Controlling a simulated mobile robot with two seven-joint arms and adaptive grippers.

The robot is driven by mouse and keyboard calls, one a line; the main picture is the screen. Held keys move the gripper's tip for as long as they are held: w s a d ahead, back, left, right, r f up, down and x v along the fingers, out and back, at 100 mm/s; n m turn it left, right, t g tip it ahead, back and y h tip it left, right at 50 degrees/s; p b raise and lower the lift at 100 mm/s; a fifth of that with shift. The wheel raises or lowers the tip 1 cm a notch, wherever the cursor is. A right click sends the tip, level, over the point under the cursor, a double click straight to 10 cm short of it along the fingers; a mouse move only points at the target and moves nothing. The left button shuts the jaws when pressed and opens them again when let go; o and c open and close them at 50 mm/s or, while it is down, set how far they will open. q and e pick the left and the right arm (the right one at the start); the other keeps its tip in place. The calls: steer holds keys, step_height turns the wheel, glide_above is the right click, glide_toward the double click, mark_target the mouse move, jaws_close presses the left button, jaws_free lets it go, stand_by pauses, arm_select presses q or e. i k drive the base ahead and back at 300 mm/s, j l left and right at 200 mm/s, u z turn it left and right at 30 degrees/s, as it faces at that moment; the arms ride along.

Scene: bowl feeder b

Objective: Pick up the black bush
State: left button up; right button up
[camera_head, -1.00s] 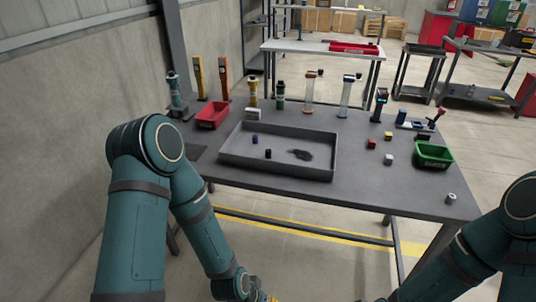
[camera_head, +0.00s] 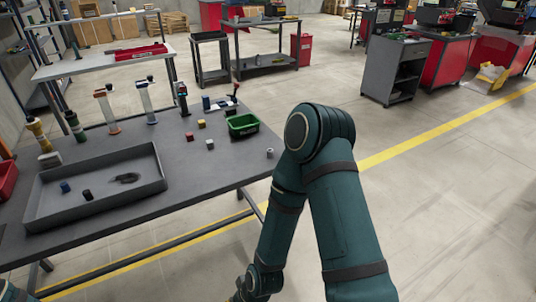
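A small black cylinder (camera_head: 87,194), which looks like the black bush, stands in the large grey tray (camera_head: 164,184) on the table. A small dark blue cylinder (camera_head: 65,187) stands to its left in the same tray. A dark flat patch or pile (camera_head: 126,178) lies in the tray to its right. My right arm hangs down in front of the table and leaves the picture at the bottom; its gripper is not visible. Only a bit of my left arm shows at the bottom left corner, and its gripper is out of view.
On the grey table (camera_head: 225,170) stand a green bin (camera_head: 242,125), red (camera_head: 189,136), yellow (camera_head: 201,124) and white (camera_head: 210,145) blocks and a small grey cylinder (camera_head: 269,153). Several upright tubes line the back. A red bin (camera_head: 7,180) is at the left edge.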

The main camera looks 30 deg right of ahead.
mark_target(86, 193)
steer(key=j+z, duration=0.15)
steer(key=z, duration=0.2)
steer(key=i+j+z, duration=0.1)
steer(key=z, duration=0.3)
steer(key=j+z, duration=0.2)
steer(key=z, duration=0.15)
steer(key=j+z, duration=0.45)
steer(key=j, duration=0.5)
steer(key=k, duration=0.05)
